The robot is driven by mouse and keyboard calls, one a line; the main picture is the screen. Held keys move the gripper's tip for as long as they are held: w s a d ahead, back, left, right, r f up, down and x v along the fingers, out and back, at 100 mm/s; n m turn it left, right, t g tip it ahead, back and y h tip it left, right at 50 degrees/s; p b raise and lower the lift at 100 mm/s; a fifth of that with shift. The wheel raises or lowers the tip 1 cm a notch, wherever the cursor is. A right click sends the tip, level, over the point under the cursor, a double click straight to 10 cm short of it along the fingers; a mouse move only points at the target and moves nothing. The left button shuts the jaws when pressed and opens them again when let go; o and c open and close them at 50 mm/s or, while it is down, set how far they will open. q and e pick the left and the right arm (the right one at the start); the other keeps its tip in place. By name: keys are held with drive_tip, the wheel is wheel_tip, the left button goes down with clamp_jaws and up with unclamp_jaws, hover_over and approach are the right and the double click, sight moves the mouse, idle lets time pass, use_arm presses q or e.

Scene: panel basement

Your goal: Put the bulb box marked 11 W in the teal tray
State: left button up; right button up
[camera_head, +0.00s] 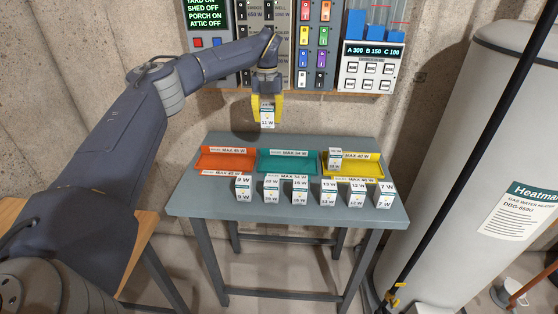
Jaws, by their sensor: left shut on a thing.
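My left gripper (267,106) has yellow fingers and is shut on a small white bulb box (267,118) that reads 11 W. It holds the box in the air in front of the wall, above the back edge of the table. The teal tray (288,169) lies in the middle of the row of trays, below and slightly right of the held box, and looks empty. The box is clear of the tray. My right gripper is not in view.
An orange tray (226,164) lies left of the teal one. A yellow tray (362,167) on the right holds a white box (335,159). Several white bulb boxes, including 9 W (243,188) and 7 W (385,194), line the table (205,202) front. Switch panels hang behind.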

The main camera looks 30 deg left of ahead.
sight(270, 164)
use_arm(q)
wheel_tip(270, 164, down, 17)
idle(0.7)
drive_tip(key=shift+f, duration=0.15)
drive_tip(key=o, duration=1.1)
wheel_tip(270, 164, up, 12)
drive_tip(key=shift+r, duration=0.15)
